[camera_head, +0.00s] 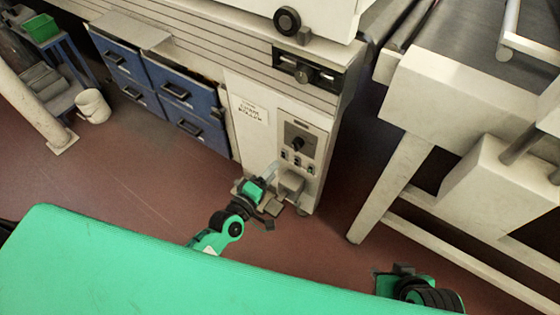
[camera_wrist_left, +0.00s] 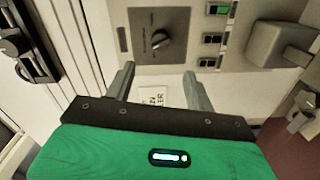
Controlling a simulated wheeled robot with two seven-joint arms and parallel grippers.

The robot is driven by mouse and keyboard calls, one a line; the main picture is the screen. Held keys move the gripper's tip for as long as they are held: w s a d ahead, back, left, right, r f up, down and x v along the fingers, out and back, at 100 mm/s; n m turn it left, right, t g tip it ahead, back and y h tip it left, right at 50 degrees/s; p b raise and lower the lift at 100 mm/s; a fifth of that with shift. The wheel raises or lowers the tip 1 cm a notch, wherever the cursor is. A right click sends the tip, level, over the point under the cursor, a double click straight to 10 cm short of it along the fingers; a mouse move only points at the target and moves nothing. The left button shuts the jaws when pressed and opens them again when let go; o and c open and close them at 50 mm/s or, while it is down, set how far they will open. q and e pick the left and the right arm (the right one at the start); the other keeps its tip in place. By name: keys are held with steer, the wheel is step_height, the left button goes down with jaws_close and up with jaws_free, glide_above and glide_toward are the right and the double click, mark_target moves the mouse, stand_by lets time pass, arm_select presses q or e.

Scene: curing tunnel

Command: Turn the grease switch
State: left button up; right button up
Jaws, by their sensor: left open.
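A black rotary switch (camera_head: 297,144) sits on a dark square plate on the front panel of the pale machine cabinet. It also shows in the left wrist view (camera_wrist_left: 160,40), its handle tilted; the print around it is too small to read. My left gripper (camera_head: 270,200) is below the switch in the head view. In the left wrist view my left gripper (camera_wrist_left: 159,74) is open and empty, its two fingers apart and pointing toward the panel, just short of the switch in the picture. My right gripper (camera_head: 403,270) is low at the bottom right, mostly hidden; its fingers are unclear.
Several small rocker switches (camera_wrist_left: 210,38), one green, sit beside the rotary switch. A grey box-shaped fitting (camera_wrist_left: 278,44) juts from the panel. Blue drawers (camera_head: 175,90) stand left of the cabinet, a conveyor frame (camera_head: 430,95) to the right. Floor (camera_head: 130,185) shows between.

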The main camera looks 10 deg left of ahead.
arm_select(q)
steer(key=shift+v, duration=1)
